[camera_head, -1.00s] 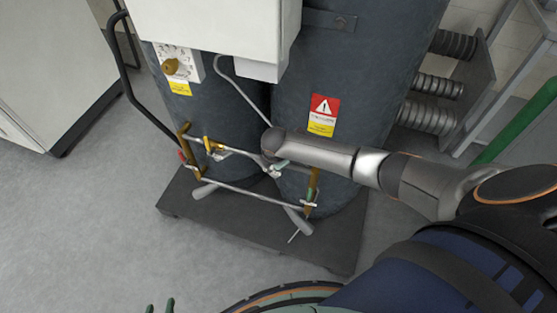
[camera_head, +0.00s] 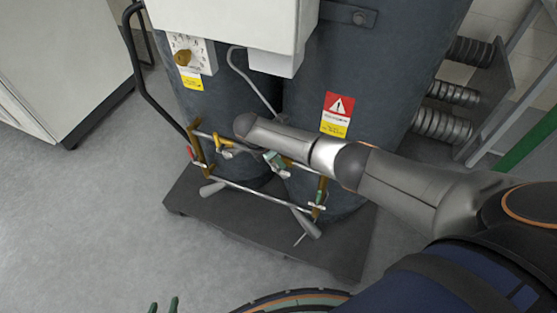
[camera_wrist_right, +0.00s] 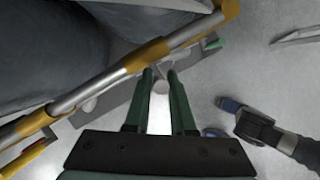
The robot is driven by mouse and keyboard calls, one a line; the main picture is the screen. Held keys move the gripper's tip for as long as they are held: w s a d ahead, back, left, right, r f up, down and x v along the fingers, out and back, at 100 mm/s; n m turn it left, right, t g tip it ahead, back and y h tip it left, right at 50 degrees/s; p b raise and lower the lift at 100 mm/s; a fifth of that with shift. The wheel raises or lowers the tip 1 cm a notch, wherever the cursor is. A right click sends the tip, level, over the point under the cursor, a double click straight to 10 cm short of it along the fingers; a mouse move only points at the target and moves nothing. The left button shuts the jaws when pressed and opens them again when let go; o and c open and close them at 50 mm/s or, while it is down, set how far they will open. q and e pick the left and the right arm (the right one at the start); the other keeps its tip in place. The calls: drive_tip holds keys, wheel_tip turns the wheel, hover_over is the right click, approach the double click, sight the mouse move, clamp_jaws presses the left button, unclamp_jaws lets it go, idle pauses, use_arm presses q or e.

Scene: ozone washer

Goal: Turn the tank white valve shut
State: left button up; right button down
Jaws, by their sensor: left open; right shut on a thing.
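Two dark tanks (camera_head: 345,80) stand on a dark base, with a pipe frame carrying small valves in front. A yellow handle (camera_head: 222,142) sits on the upper pipe, a red one (camera_head: 191,153) at the left end, a green one (camera_head: 319,196) at the right. My right gripper (camera_head: 275,160) is at the upper pipe, right of the yellow handle. In the wrist view its green fingers (camera_wrist_right: 160,84) have a pale thing between their tips, seemingly the white valve, mostly hidden. My left gripper (camera_head: 162,306) is open and empty at the bottom edge, far from the pipes.
A white box (camera_head: 235,25) is mounted on the tanks above the pipes. A black curved handle (camera_head: 140,85) stands to the left. Ribbed hoses (camera_head: 445,125) are at the right. Grey floor (camera_head: 90,220) at the left is clear.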

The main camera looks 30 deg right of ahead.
drive_tip(key=c, duration=0.8)
unclamp_jaws()
drive_tip(key=shift+o, duration=0.2)
drive_tip(key=shift+r, duration=0.1)
drive_tip(key=shift+a+r, duration=0.15)
drive_tip(key=shift+r, duration=0.15)
drive_tip(key=p+v, duration=0.2)
drive_tip(key=v, duration=0.9)
drive_tip(key=shift+r+p, duration=0.3)
drive_tip(key=shift+a, duration=0.15)
